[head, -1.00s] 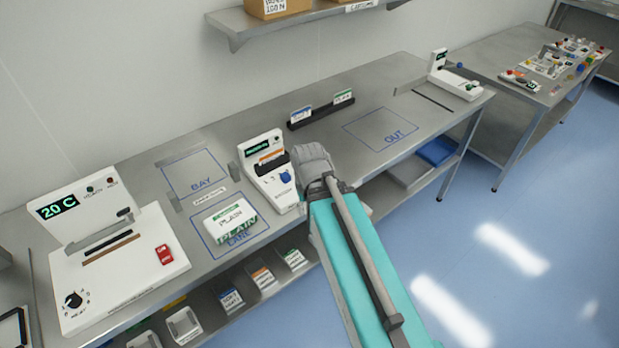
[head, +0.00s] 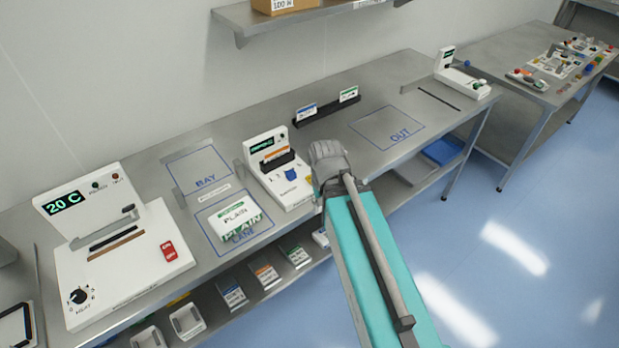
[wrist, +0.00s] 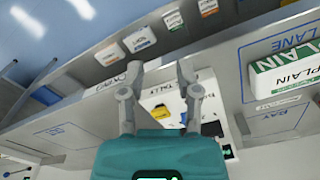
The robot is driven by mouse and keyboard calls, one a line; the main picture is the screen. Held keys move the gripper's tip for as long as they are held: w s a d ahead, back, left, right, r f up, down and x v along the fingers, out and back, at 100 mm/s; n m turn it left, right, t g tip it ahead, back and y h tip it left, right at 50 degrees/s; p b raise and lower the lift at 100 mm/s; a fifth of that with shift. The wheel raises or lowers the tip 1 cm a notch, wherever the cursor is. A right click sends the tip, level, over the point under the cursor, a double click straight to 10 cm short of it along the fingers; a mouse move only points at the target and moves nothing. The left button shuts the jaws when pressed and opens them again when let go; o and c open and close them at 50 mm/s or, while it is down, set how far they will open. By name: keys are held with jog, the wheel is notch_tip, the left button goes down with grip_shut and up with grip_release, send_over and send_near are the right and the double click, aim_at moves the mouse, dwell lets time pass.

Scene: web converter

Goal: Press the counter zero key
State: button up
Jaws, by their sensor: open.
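A white counter-like unit (head: 279,178) with a green-lit display (head: 262,146) stands on the bench between the lane and my arm. I cannot read which part is the zero key. My gripper (wrist: 156,78) is open and empty, its fingers spread above this face; contact cannot be told. In the head view my grey wrist hides the fingertips.
A PLAIN pack (head: 236,215) lies in the lane left of the unit. A heater panel (head: 125,258) reading 20 C stands at far left. A black rack (head: 327,110) holds cards behind. The OUT square (head: 388,127) is clear. A shelf (head: 300,15) overhangs the back.

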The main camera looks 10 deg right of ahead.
grip_shut()
jog(key=shift+d, duration=0.1)
dwell(1.1)
